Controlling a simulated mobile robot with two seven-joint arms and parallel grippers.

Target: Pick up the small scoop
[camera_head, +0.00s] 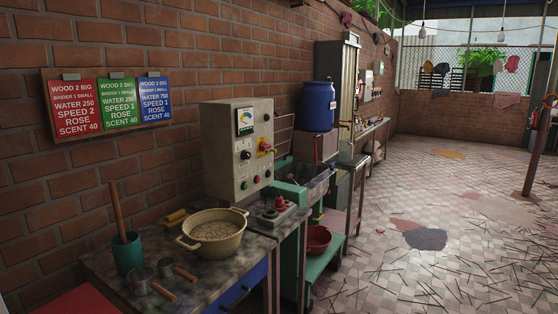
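Two metal scoops with wooden handles lie on the near worktop (215,284). The nearer scoop (139,281) looks larger. The other scoop (165,267), just behind it to the right, looks smaller and seems to be the small scoop, though the size difference is slight. Both handles point to the lower right. Neither of my grippers is in view, so I cannot see whether they are open or shut.
A green cup (127,255) with a wooden stick stands left of the scoops. A two-handled basin (213,233) sits behind them to the right. A control box (237,150) and a blue drum (318,106) stand farther back. The tiled floor at right is open, with scattered sticks.

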